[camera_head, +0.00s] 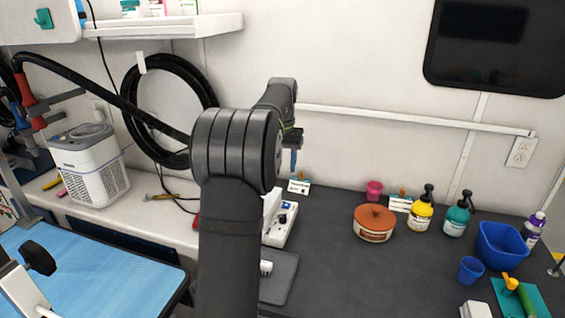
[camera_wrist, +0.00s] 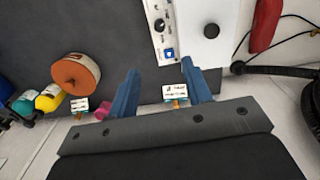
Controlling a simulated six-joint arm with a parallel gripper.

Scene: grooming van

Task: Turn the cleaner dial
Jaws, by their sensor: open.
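A white box with a control panel (camera_wrist: 167,35) lies at the top of the wrist view, with a black round knob (camera_wrist: 159,25) and a blue switch (camera_wrist: 169,52). The same box (camera_head: 281,226) shows beside my arm in the head view, partly hidden by it. A white slatted unit (camera_head: 92,172) with a grey round part on top stands at the left; I cannot tell which unit is the cleaner. My gripper (camera_wrist: 160,66) is open and empty, its blue fingers apart from the knob. In the head view my gripper (camera_head: 293,158) hangs above the counter near the wall.
The dark counter (camera_head: 335,270) has free room in its middle. An orange-lidded tub (camera_head: 374,223), yellow bottle (camera_head: 420,212), teal bottle (camera_head: 456,217) and blue bin (camera_head: 500,246) stand to the right. A coiled black hose (camera_head: 133,105) hangs on the wall. A red object (camera_wrist: 265,23) lies beside the box.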

